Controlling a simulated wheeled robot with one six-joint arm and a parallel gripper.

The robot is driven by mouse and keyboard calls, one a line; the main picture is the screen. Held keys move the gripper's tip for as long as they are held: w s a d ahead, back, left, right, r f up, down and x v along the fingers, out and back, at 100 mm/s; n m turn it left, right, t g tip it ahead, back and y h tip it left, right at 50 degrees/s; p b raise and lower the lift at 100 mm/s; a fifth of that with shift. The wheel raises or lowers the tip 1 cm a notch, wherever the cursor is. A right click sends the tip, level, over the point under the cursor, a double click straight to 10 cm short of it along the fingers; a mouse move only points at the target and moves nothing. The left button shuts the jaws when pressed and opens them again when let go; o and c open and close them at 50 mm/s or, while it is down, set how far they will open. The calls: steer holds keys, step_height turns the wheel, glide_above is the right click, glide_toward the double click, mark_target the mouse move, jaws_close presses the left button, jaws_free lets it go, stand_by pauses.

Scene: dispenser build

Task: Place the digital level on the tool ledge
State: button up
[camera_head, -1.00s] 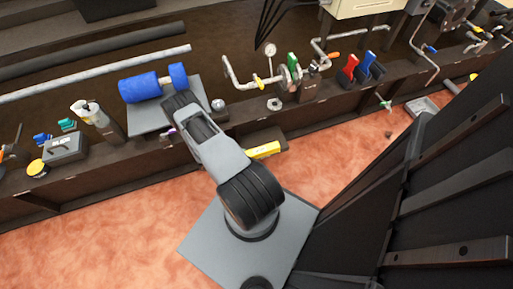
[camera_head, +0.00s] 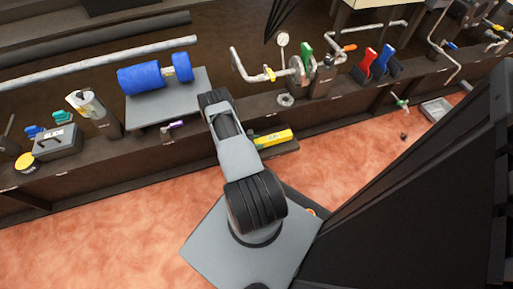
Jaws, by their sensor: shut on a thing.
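The yellow bar with a pale patch, which looks like the digital level (camera_head: 274,137), is right of my arm. It lies at or just above a short dark ledge, likely the tool ledge (camera_head: 290,147), low on the front of the dark bench. I cannot tell whether the bar touches the ledge. Its left end is hidden behind my arm. My gripper is hidden behind my own arm links, so its jaws and their hold do not show.
A blue roller (camera_head: 141,78) rests on a grey plate left of my arm. A grey case (camera_head: 58,142) and a yellow puck (camera_head: 26,162) sit further left. Pipes with a gauge (camera_head: 283,40) and red and blue clamps (camera_head: 371,60) stand right. The reddish floor in front is open.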

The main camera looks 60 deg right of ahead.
step_height(320, 180, down, 3)
steer(key=shift+a+b, duration=0.15)
steer(key=shift+b, duration=0.6)
steer(key=o, duration=1.1)
steer(key=shift+o, duration=0.2)
steer(key=shift+w+a+r, duration=0.1)
steer(key=shift+r, duration=0.05)
steer(key=p+v, duration=0.3)
steer(key=v, duration=0.8)
steer(key=shift+w+a, duration=0.2)
steer(key=shift+a, duration=0.1)
